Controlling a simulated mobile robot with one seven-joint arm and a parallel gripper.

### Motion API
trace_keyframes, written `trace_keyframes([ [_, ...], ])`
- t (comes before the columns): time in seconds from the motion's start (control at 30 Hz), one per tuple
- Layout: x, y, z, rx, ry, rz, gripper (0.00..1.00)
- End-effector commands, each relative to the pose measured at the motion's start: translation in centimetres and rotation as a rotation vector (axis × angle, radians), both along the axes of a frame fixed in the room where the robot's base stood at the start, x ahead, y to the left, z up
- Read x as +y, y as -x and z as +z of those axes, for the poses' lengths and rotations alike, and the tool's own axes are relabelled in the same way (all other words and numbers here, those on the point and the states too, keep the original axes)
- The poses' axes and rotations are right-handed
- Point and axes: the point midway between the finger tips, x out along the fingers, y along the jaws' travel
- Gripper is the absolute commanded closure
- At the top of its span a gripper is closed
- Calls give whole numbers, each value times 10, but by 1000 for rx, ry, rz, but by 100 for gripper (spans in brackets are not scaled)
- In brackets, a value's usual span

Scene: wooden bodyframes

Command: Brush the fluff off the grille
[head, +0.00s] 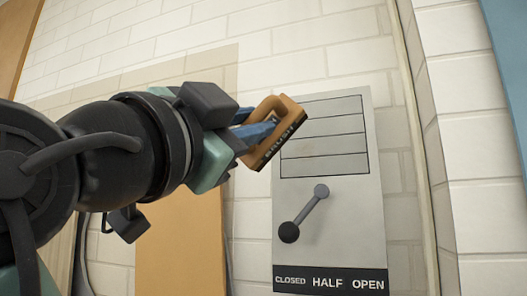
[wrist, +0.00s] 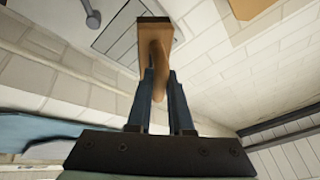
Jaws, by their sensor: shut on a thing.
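My gripper (head: 258,130) is shut on the handle of a wooden brush (head: 287,118), which has a dark strip lettered "BRUSH". The wrist view also shows the brush (wrist: 152,58) held between the two blue fingers of my gripper (wrist: 158,80). The grille (head: 325,140) is a grey slatted panel on the wall plate, just right of the brush in the head view. The brush overlaps its left edge; I cannot tell whether they touch. In the wrist view the grille (wrist: 118,35) lies beside and behind the brush. No fluff can be made out on the visible slats.
Below the grille a lever with a dark knob (head: 289,232) points down-left. A label strip (head: 330,281) reads "CLOSED HALF OPEN". White brick wall (head: 300,35) surrounds the plate, and a vertical pipe or edge (head: 415,140) runs to its right.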

Motion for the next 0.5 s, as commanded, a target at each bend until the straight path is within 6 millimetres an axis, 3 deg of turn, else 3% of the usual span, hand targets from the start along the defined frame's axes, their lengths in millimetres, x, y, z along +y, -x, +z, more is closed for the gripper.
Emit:
trace_keyframes([
  [0.33,-1,-1,0,-1,1,0,100],
  [0.5,-4,-12,0,1,1,1,100],
])
